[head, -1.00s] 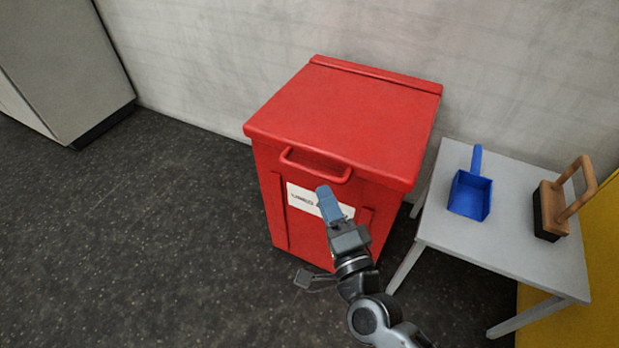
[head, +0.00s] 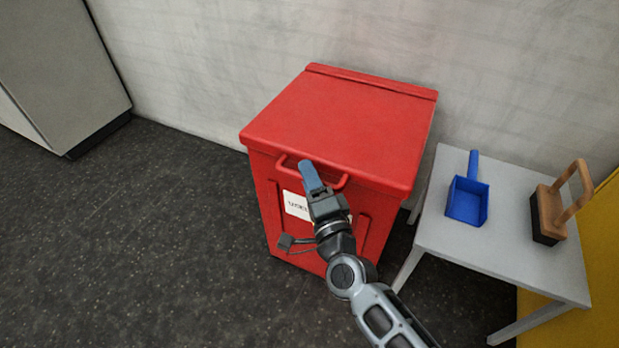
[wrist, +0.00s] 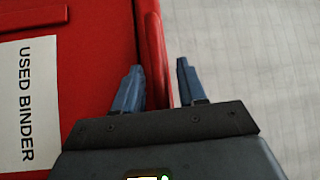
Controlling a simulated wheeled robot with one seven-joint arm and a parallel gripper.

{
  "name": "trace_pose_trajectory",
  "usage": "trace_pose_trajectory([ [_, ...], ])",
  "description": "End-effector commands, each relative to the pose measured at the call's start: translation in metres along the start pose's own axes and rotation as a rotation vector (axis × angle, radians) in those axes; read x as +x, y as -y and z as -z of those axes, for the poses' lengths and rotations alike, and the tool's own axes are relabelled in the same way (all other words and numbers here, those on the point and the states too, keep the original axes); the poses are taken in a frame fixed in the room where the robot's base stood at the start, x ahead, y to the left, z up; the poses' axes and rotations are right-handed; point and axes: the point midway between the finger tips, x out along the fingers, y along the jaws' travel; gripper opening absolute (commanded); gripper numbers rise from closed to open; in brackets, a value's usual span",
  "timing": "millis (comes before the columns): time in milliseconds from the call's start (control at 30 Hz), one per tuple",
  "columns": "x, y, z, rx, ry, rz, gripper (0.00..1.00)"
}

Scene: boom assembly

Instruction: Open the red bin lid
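The red bin (head: 340,125) stands against the wall with its lid (head: 345,120) closed. A red bar handle (head: 340,183) sticks out from the lid's front edge. My gripper (head: 308,168) is at the handle, in front of the bin, and covers part of the bar. In the wrist view my gripper (wrist: 160,68) has its two blue fingers apart. The red handle (wrist: 158,60) shows between them, one finger on each side, with a gap visible at least on the right. A white label reading USED BINDER (wrist: 27,100) is on the bin's front.
A small grey table (head: 500,215) stands right of the bin, holding a blue dustpan (head: 467,200) and a wooden-handled brush (head: 556,205). A grey cabinet (head: 60,70) is at the far left. The dark floor left of the bin is clear.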

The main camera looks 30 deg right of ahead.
Motion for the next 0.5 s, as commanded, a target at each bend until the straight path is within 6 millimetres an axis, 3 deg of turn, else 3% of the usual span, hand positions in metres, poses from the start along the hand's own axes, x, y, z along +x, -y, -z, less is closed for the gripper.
trace_pose_trajectory([
  [67,-0.0001,0.0001,0.0000,0.000,0.000,0.000,0.33],
  [400,-0.0004,-0.0001,-0.0001,0.000,0.000,0.000,0.01],
  [500,-0.0004,-0.0001,-0.0002,0.000,0.000,0.000,0.00],
])
